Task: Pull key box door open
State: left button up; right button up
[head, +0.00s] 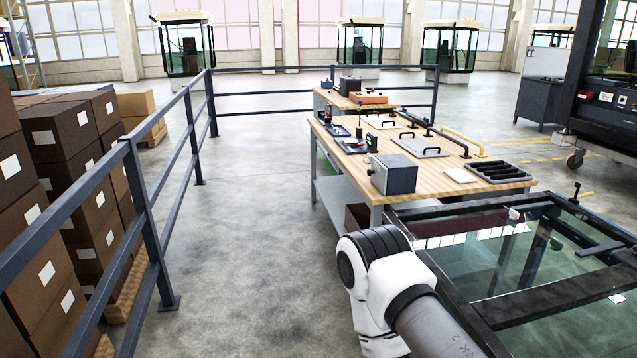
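A grey box (398,178) stands on the near left corner of the wooden workbench (455,150). It may be the key box, but I cannot tell for sure. Its top and sides look closed, and a small dark knob-like detail shows on its left side. No door can be made out standing open. Neither of my grippers is in view. One of my arms shows at the bottom centre, with its white elbow in front of the bench's near end and apart from the box in the picture.
A dark-framed glass panel (468,262) fills the lower right. Flat panels with handles, a black tray (497,171) and small devices lie on the bench. A grey railing (150,225) and stacked brown boxes (62,130) stand left. The floor between railing and bench is clear.

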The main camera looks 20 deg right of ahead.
aim_at(378, 173)
jog(key=i+j+z, duration=0.1)
jog(key=i+z, duration=0.2)
jog(key=z, duration=0.15)
jog(key=i+j+z, duration=0.2)
jog(key=i+z, duration=0.15)
jog(key=z, duration=0.15)
jog(key=i+j+z, duration=0.25)
jog(key=z, duration=0.45)
jog(key=i+j+z, duration=0.2)
jog(key=z, duration=0.25)
jog(key=i+j+z, duration=0.15)
jog(key=j+z, duration=0.7)
jog(key=i+l, duration=0.05)
